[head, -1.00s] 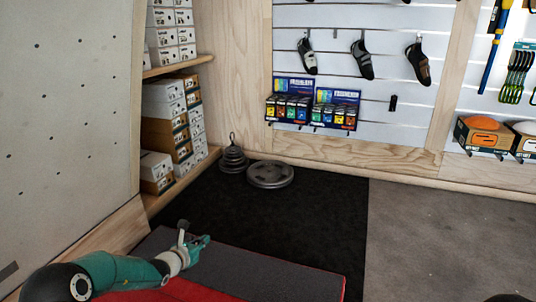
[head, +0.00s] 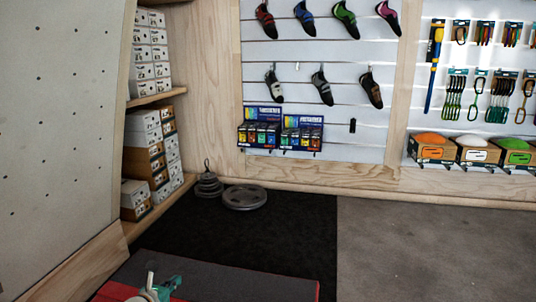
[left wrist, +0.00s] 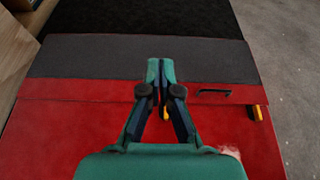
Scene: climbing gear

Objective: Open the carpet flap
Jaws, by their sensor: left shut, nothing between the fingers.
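A red pad lies on the floor with a grey carpet strip (head: 225,284) across its far part; I take this strip for the carpet flap. In the left wrist view the strip (left wrist: 90,58) lies flat, and the red surface (left wrist: 60,130) is nearer. My left gripper (head: 172,285) is shut and empty. In the left wrist view its fingertips (left wrist: 160,68) are together and overlap the grey strip; I cannot tell if they touch it. A black handle (left wrist: 214,92) and a yellow piece (left wrist: 256,112) show right of the fingers. My right gripper is out of view.
Black matting (head: 270,230) lies beyond the pad, with weight plates (head: 244,198) and a smaller plate stack (head: 208,186) on it. Shelves of boxes (head: 145,130) and a climbing wall (head: 60,120) stand left. Grey floor (head: 430,250) is clear at right.

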